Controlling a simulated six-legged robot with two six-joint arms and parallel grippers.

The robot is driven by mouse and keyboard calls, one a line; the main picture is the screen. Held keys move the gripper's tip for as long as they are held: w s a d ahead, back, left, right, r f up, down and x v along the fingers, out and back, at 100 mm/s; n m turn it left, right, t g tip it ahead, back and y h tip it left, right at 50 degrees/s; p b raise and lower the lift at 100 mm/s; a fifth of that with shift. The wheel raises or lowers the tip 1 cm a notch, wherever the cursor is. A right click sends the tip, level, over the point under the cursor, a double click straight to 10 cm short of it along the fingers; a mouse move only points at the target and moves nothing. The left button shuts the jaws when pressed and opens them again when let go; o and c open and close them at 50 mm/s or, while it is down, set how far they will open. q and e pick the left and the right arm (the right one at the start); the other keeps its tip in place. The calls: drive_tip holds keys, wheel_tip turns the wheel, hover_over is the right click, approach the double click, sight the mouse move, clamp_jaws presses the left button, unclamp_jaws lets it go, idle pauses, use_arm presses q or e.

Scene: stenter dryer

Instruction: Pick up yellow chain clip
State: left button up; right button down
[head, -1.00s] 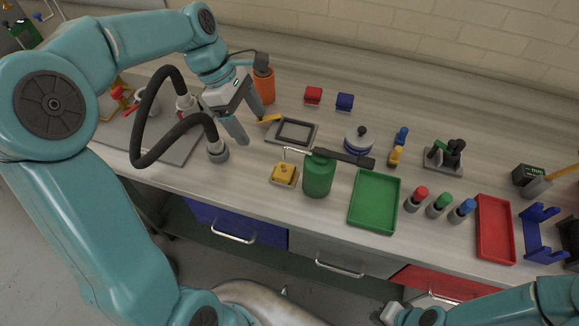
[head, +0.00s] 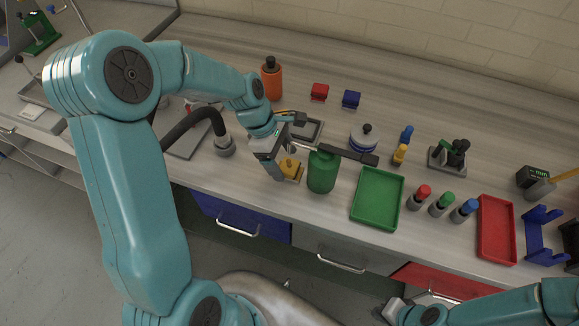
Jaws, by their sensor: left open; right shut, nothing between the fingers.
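A small yellow block on a pale base, which looks like the yellow chain clip (head: 291,168), sits on the bench just left of the green bottle (head: 322,172). My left gripper (head: 277,170) is open and low beside the yellow block, at its left. It hides part of the block's left side, and I cannot tell whether they touch. Nothing is seen held in it. My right gripper (head: 393,311) is shut and empty at the bottom edge, in front of the drawers, away from the block.
The green tray (head: 377,199) lies right of the green bottle, whose dark nozzle points right. A dark-framed tray (head: 312,129) lies behind my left gripper. Red (head: 320,92) and blue (head: 351,99) blocks stand at the back.

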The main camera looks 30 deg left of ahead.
use_arm(q)
drive_tip(key=shift+d+f, duration=0.25)
drive_tip(key=shift+f, duration=0.2)
drive_tip(key=shift+w+a+f, duration=0.15)
drive_tip(key=shift+w+f, duration=0.05)
drive_tip(key=shift+f, duration=0.05)
drive_tip(key=shift+s+r, duration=0.1)
drive_tip(key=shift+s, duration=0.05)
drive_tip(key=c, duration=1.4)
